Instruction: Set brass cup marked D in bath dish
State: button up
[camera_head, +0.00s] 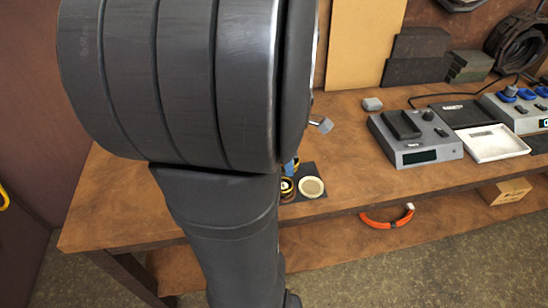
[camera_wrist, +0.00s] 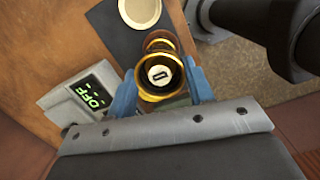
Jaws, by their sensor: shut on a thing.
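A brass cup (camera_wrist: 147,94) with a white label, whose dark mark looks like a D, sits between the blue fingers of my gripper (camera_wrist: 160,87) in the wrist view. The gripper is shut on it, and I look down into its mouth. A second brass rim (camera_wrist: 160,38) shows just beyond it. In the head view my arm hides most of the gripper; a blue fingertip (camera_head: 291,166) shows beside a small brass-rimmed round thing (camera_head: 287,186). I cannot tell for sure which thing is the bath dish.
A pale round disc with a brass rim (camera_head: 311,187) lies on a dark mat (camera_head: 308,169). A grey unit (camera_wrist: 66,108) reading OFF is left of the cup in the wrist view. A grey device (camera_head: 415,150) and a white square tray (camera_head: 497,146) stand right on the bench.

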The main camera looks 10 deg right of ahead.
jog(key=shift+w+d+r, duration=0.1)
jog(key=shift+w+r, duration=0.05)
jog(key=shift+w, duration=0.05)
jog(key=w+a, duration=0.2)
jog(key=w, duration=0.2)
jog(key=w+a+n, duration=0.1)
jog(key=w, duration=0.4)
jog(key=w+a+n, duration=0.1)
jog(key=w+a, duration=0.1)
jog(key=w, duration=0.2)
jog(key=shift+w+a, duration=0.2)
jog(key=shift+a, duration=0.15)
jog(key=w+a+f+n, duration=0.2)
jog(key=w+a+f, duration=0.1)
jog(key=w+a, duration=0.8)
jog(key=shift+n, duration=0.3)
jog(key=shift+w+a+f, duration=0.1)
jog(key=shift+w+f, duration=0.1)
jog(key=shift+f, duration=1.15)
jog(key=shift+w+f, duration=0.2)
jog(key=shift+f, duration=1.15)
jog(key=shift+f, duration=0.6)
jog(key=shift+c, duration=0.2)
jog(key=o, duration=0.7)
jog(key=shift+o, duration=0.2)
